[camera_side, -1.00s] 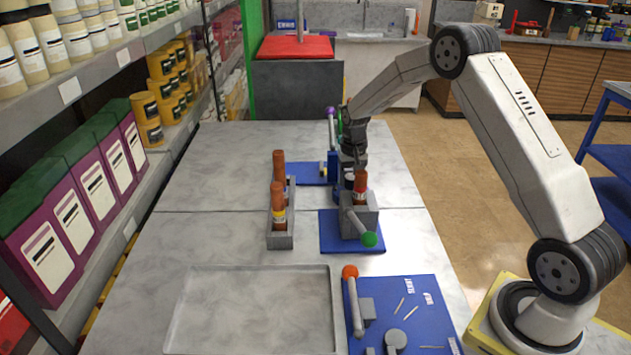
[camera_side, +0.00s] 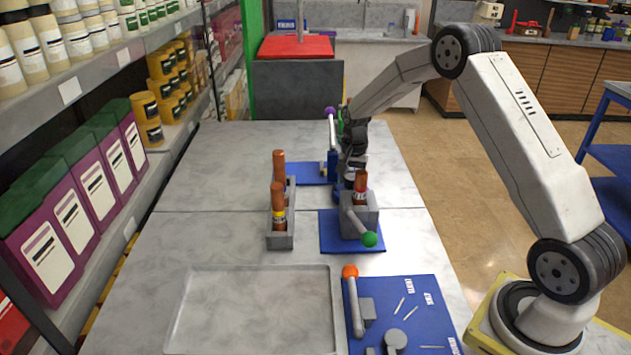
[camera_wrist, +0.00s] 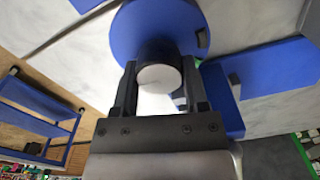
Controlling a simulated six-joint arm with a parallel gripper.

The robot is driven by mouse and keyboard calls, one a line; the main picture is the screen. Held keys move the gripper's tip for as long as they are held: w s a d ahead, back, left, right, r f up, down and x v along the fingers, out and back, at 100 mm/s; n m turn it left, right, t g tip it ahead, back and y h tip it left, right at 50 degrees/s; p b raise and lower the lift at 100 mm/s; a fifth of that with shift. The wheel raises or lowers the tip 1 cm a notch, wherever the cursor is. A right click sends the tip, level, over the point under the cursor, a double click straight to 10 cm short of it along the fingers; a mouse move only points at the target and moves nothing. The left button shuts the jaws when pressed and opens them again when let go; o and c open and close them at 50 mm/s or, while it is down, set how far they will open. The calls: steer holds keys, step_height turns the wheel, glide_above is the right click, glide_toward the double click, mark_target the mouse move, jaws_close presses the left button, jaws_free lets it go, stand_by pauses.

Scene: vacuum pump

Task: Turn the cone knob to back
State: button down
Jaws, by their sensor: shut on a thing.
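In the wrist view my gripper (camera_wrist: 161,84) has a finger on each side of a dark round knob with a pale grey end face (camera_wrist: 158,78), and it is shut on it. I take this for the cone knob; its taper cannot be made out. A blue disc (camera_wrist: 135,28) lies behind the knob. In the side view my gripper (camera_side: 353,163) is low over the far half of the table. The disc's blue edge (camera_side: 345,195) shows just below it, while the knob itself is mostly hidden by the fingers.
A grey block with a green-balled lever (camera_side: 369,239) and a brown-red cylinder stands just in front. A purple-balled lever (camera_side: 331,113) is close behind. A grey holder (camera_side: 279,241) with brown cylinders stands left. An empty tray (camera_side: 255,310) and an orange-balled lever (camera_side: 349,272) are nearer.

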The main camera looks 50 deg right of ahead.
mark_target(352, 176)
steer(key=shift+c, duration=0.5)
jaws_free()
steer(key=shift+r, duration=3.95)
steer(key=shift+f, duration=0.2)
steer(key=shift+f, duration=3.8)
steer(key=shift+r, duration=0.2)
